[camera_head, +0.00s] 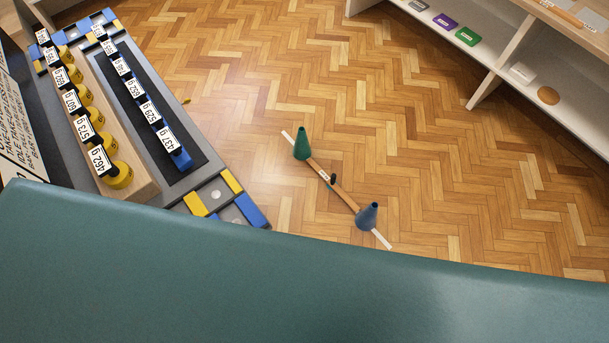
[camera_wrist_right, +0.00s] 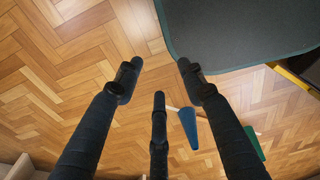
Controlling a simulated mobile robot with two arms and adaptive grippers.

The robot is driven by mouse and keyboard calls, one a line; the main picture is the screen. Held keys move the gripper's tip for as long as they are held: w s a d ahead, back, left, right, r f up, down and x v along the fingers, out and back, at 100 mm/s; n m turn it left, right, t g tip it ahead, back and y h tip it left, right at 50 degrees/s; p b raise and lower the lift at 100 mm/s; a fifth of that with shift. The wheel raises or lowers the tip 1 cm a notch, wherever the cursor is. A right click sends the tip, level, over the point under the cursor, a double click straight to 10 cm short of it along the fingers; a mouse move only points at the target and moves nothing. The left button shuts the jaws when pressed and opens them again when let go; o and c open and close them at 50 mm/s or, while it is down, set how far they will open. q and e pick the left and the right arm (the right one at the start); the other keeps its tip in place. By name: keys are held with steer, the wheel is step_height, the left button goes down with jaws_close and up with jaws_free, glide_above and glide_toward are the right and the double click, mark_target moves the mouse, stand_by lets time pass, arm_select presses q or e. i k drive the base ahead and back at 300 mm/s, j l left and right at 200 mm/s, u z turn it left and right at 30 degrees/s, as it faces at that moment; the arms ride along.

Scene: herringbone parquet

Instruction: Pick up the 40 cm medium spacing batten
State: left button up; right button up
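A wooden batten (camera_head: 345,197) with white ends lies diagonally on the parquet in the head view. It has a small label and a dark knob near its middle. A green cone (camera_head: 301,145) stands at its upper left end and a blue cone (camera_head: 368,216) at its lower right end. My right gripper (camera_wrist_right: 158,82) is open and empty in the right wrist view, its dark fingers spread apart. Past them the blue cone (camera_wrist_right: 188,127) and green cone (camera_wrist_right: 254,142) show; the batten is mostly hidden there. My left gripper is in neither view.
At left in the head view is a grey rack (camera_head: 196,180) with weight-labelled yellow and blue pieces in rows. A white shelf (camera_head: 487,88) with coloured boxes stands at upper right. The floor around the batten is clear.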

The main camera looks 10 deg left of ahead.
mark_target(333, 180)
steer(key=i+l+u, duration=0.1)
steer(key=i+l, duration=0.15)
steer(key=l, duration=0.15)
steer(key=i+l, duration=0.2)
steer(key=l, duration=0.2)
steer(key=i+l+u, duration=0.15)
steer(key=l, duration=0.25)
steer(key=i, duration=0.05)
